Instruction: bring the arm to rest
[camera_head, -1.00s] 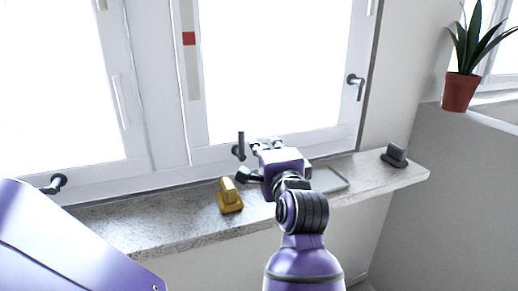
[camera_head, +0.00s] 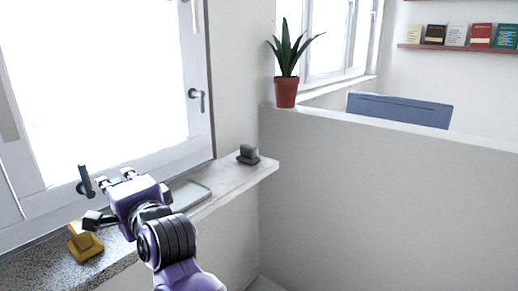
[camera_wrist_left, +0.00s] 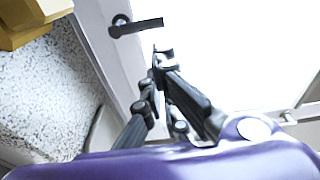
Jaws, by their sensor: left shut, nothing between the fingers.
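My left gripper (camera_head: 116,180) is in front of the window, over the stone windowsill (camera_head: 228,182). It is shut and empty. In the left wrist view its dark fingers (camera_wrist_left: 160,62) point toward the bright window pane, with nothing between them. My purple left arm reaches up from the lower edge of the head view. My right gripper is not in view.
A yellow block-like object (camera_head: 84,243) sits on the sill left of my gripper; it also shows in the wrist view (camera_wrist_left: 28,18). A window handle (camera_head: 85,181) is close by. A shallow tray (camera_head: 190,194) and dark object (camera_head: 247,155) lie right. A potted plant (camera_head: 286,92) stands on a half wall.

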